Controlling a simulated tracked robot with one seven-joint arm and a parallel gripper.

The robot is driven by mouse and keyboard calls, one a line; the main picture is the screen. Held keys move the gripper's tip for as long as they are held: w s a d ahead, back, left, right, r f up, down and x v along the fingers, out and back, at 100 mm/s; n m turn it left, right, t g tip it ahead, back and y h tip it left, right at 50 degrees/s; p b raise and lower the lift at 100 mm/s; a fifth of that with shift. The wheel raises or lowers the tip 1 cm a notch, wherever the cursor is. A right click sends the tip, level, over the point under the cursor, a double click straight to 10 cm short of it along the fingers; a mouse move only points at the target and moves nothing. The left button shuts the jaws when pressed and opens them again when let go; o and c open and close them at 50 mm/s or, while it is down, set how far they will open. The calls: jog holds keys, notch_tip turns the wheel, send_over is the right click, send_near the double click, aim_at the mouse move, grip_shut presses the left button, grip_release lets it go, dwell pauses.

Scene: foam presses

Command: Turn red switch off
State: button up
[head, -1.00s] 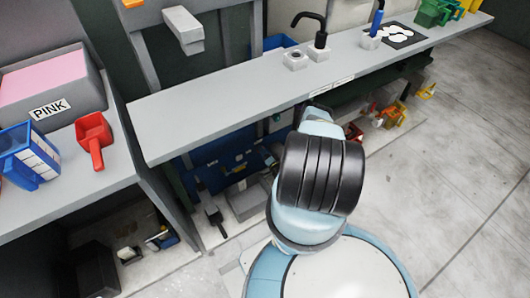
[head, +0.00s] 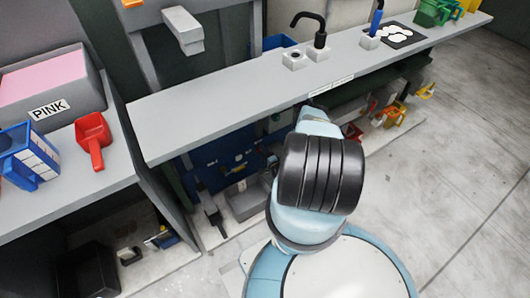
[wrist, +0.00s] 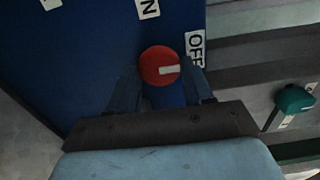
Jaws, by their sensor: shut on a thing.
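The red switch (wrist: 157,56) is a round red knob on a dark blue panel (wrist: 85,45) in the wrist view. Its white mark points right, to the side with the "OFF" label (wrist: 195,47), a little below it. Another label, partly cut off and ending in "N" (wrist: 147,8), sits above the knob. My gripper (wrist: 160,77) is shut on the red switch, with one finger on each side of it. In the head view my arm reaches under the grey workbench, and the gripper and switch are hidden.
A green knob (wrist: 294,101) sits on grey housing at right in the wrist view. In the head view the workbench (head: 220,105) overhangs my arm. A red scoop (head: 94,138) lies on the left table. The floor at right is clear.

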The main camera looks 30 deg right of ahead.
jog(key=shift+s+f, duration=0.15)
jog(key=o, duration=1)
